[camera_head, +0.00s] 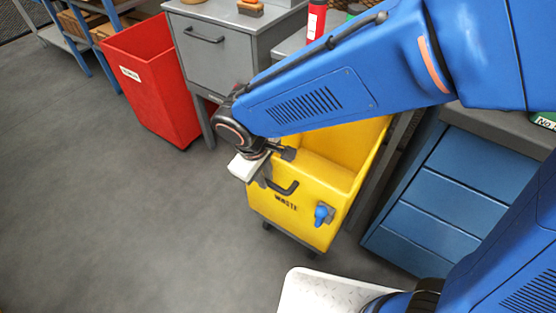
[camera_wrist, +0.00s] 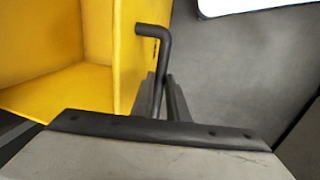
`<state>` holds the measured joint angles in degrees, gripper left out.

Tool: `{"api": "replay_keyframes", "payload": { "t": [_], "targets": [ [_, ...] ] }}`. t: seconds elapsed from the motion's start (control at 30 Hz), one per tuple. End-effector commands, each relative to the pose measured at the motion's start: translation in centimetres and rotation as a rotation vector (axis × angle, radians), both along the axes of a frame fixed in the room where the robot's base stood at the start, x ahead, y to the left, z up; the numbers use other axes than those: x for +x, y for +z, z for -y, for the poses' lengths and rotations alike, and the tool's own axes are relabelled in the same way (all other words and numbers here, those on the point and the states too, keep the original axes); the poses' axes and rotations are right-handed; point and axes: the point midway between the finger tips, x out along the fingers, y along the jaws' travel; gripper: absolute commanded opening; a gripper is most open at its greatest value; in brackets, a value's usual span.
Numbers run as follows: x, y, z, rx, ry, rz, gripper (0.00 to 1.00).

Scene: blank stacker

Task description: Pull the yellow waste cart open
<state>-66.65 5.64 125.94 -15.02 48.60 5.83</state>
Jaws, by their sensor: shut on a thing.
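The yellow waste cart (camera_head: 290,221) stands upright on casters in the middle of the head view, marked WASTE. Its open top shows an empty-looking yellow inside, also seen in the wrist view (camera_wrist: 62,92). A dark bar handle (camera_head: 287,189) is on its front face. In the wrist view the handle (camera_wrist: 154,32) runs down between the two fingers of my gripper (camera_wrist: 164,100). My gripper is shut on the handle. In the head view my gripper (camera_head: 268,180) is partly hidden by my wrist, at the handle's left end.
A blue knob (camera_head: 323,214) is on the cart's front. A blue drawer cabinet (camera_head: 455,195) stands close on the right. A grey cabinet (camera_head: 232,52) and a red bin (camera_head: 153,80) stand behind to the left. The grey floor (camera_head: 150,230) at left is clear.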

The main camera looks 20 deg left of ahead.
Motion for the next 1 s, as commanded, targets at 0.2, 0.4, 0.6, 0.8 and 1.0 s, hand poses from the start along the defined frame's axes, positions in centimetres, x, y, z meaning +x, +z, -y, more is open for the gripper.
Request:
{"api": "replay_keyframes", "payload": {
  "t": [0.2,0.4,0.6,0.8,1.0],
  "targets": [
    [-3.2,0.1,-1.2,0.001,0.002,0.001,0.00],
    [-4.4,0.1,-1.6,0.002,0.000,0.001,0.00],
    [-4.6,0.1,-1.7,0.002,-0.001,0.001,0.00],
    [-4.6,0.1,-1.7,0.003,0.000,0.001,0.00],
    [-4.6,0.1,-1.7,0.002,0.000,0.001,0.33]
  ]
}}
